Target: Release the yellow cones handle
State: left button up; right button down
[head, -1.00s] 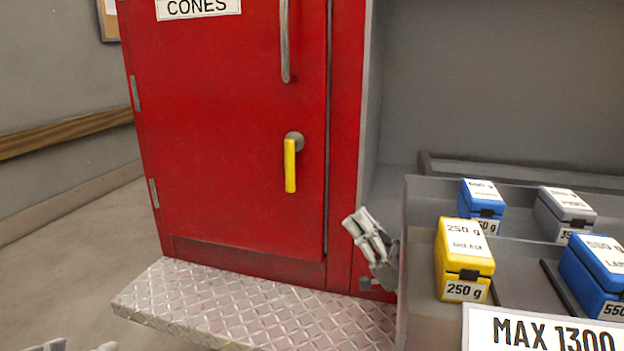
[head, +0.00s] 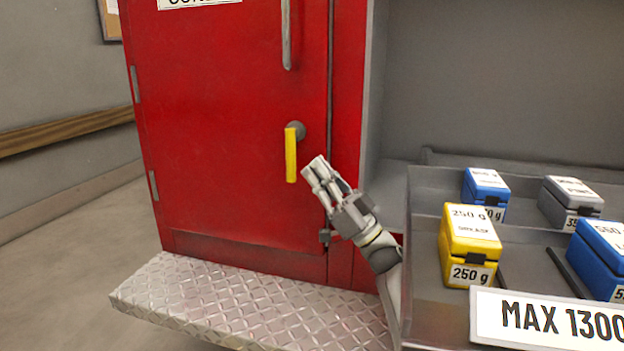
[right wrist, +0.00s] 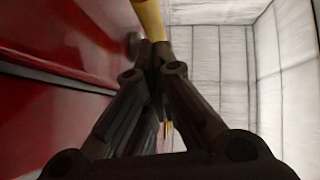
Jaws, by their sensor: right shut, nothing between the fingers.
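The yellow handle (head: 291,154) hangs vertically from a round grey mount on the red cabinet door (head: 225,110), labelled CONES in the earlier view. The door is closed. My right gripper (head: 315,172) is just right of the handle's lower end in the head view, shut and empty, with a small gap in the picture. In the right wrist view the yellow handle (right wrist: 149,18) shows at the top, beyond the closed fingers (right wrist: 155,72). I cannot tell there whether they touch it. My left gripper is not in view now.
A grey tray (head: 425,215) at the right holds a yellow 250 g box (head: 470,245), blue boxes (head: 486,190) and a grey box (head: 570,200). A diamond-plate step (head: 240,300) lies below the door. A long grey handle (head: 287,35) is above the yellow one.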

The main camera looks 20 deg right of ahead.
jog(key=shift+w+a, duration=0.5)
jog(key=shift+w+a+f+t+b, duration=0.1)
jog(key=shift+a+f+t+b, duration=0.05)
jog(key=shift+t+b, duration=0.35)
